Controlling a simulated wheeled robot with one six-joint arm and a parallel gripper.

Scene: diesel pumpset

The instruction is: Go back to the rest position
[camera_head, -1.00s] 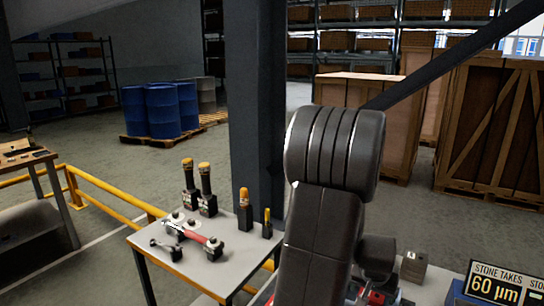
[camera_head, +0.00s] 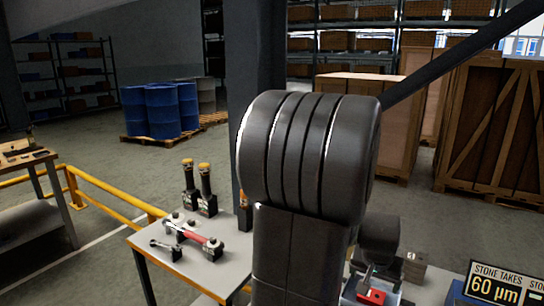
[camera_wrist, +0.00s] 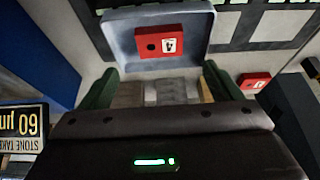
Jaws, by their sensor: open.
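My gripper (camera_wrist: 160,82) shows in the wrist view with its two green fingers apart. No held object shows between them; a pale grey surface is visible there. Beyond the fingertips is a grey-blue tray (camera_wrist: 125,38) with a red block (camera_wrist: 150,45) bearing a white label. In the head view my dark arm fills the middle and hides part of the scene. A red block (camera_head: 371,297) shows at the bottom, just below my wrist.
A side table (camera_head: 211,274) with a red-handled tool (camera_head: 195,236) and upright tools (camera_head: 206,190) stands left of my arm. A sign (camera_head: 497,287) stands at the lower right.

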